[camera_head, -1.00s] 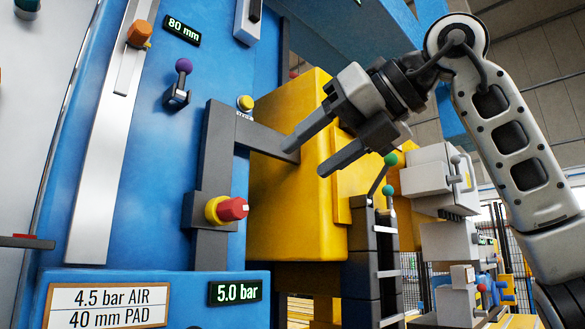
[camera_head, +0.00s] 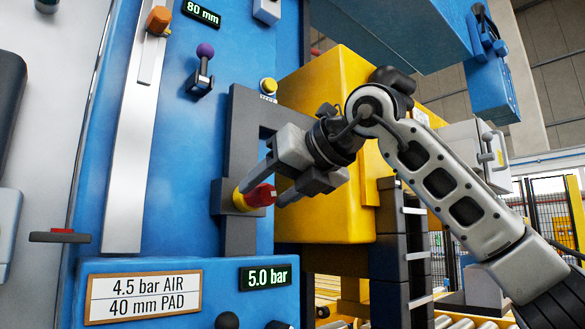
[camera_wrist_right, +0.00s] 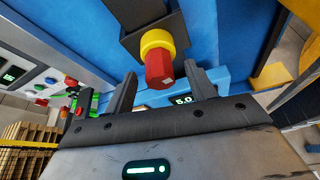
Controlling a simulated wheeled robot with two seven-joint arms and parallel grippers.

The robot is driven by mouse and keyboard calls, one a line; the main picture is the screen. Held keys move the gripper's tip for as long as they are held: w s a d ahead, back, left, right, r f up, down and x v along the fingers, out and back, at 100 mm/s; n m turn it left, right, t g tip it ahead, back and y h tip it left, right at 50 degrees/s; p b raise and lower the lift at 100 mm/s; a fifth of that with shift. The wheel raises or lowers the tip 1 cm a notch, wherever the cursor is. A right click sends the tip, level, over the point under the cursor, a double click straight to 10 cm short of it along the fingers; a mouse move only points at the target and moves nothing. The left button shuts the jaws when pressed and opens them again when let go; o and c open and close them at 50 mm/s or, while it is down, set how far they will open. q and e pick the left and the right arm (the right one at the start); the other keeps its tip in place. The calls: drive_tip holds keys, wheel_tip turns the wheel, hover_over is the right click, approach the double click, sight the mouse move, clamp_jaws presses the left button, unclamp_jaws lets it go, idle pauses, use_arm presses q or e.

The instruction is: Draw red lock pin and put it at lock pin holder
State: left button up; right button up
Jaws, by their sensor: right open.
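The red lock pin (camera_head: 261,195) sits in a yellow collar (camera_head: 241,199) on a dark grey bracket of the blue machine. It also shows in the right wrist view (camera_wrist_right: 159,71), pointing toward the camera. My right gripper (camera_head: 264,188) is open, with its fingers on either side of the red pin. In the right wrist view the pin lies between the open fingers (camera_wrist_right: 160,82), with visible gaps. No holder can be identified for certain; a dark ledge (camera_head: 45,237) with a small red part sticks out at the left. My left gripper is not in view.
A purple-knobbed lever (camera_head: 204,52) and a yellow button (camera_head: 268,86) are above the pin. A pressure display (camera_head: 265,277) and a label plate (camera_head: 143,297) are below. A large yellow block (camera_head: 325,150) stands behind my right gripper.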

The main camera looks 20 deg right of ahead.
drive_tip(key=shift+w+a+f, duration=0.15)
drive_tip(key=shift+w+a, duration=0.05)
drive_tip(key=shift+w, duration=0.2)
clamp_jaws()
drive_tip(key=shift+s, duration=0.1)
drive_tip(key=shift+s+d+b, duration=0.25)
drive_tip(key=shift+s+b, duration=0.05)
drive_tip(key=shift+s, duration=0.2)
idle(0.4)
